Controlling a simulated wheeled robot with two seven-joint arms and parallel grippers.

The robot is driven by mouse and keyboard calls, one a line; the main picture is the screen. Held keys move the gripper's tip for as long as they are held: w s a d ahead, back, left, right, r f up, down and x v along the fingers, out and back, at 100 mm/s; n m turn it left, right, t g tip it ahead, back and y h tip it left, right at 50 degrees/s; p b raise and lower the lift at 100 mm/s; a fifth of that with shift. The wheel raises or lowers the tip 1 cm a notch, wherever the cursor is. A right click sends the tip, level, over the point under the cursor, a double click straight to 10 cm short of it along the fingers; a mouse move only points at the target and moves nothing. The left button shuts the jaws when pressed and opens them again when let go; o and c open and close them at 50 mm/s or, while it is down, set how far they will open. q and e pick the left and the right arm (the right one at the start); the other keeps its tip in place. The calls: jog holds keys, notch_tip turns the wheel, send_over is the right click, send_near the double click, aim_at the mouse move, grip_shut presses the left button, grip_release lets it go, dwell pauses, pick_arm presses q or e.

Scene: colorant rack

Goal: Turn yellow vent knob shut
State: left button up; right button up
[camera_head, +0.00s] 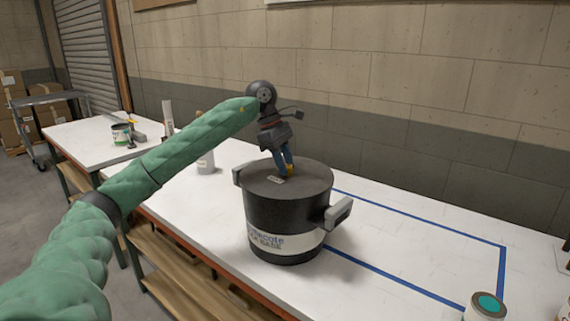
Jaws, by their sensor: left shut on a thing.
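A black drum-like pot (287,212) with grey side handles and a white label stands on the white table. The yellow vent knob (290,169) sits on its dark lid, mostly hidden by my gripper. My left gripper (285,168) reaches down from above with its blue fingers shut on the yellow knob. My right gripper is not in view.
Blue tape (420,218) marks a rectangle on the table (400,245) right of the pot, and its inside is clear. A can with a teal top (487,304) stands at the front right. A white container (205,161) stands behind my left arm.

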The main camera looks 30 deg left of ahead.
pick_arm(q)
jog(key=o, duration=1)
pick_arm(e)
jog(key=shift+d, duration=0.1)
pick_arm(q)
jog(key=shift+a+r, duration=0.15)
jog(key=shift+r, duration=0.15)
jog(key=b+v, duration=0.1)
jog(key=v, duration=0.4)
jog(key=shift+a+r, duration=0.1)
jog(key=shift+r, duration=0.2)
jog(key=shift+a+r, duration=0.25)
jog(key=shift+r, duration=0.4)
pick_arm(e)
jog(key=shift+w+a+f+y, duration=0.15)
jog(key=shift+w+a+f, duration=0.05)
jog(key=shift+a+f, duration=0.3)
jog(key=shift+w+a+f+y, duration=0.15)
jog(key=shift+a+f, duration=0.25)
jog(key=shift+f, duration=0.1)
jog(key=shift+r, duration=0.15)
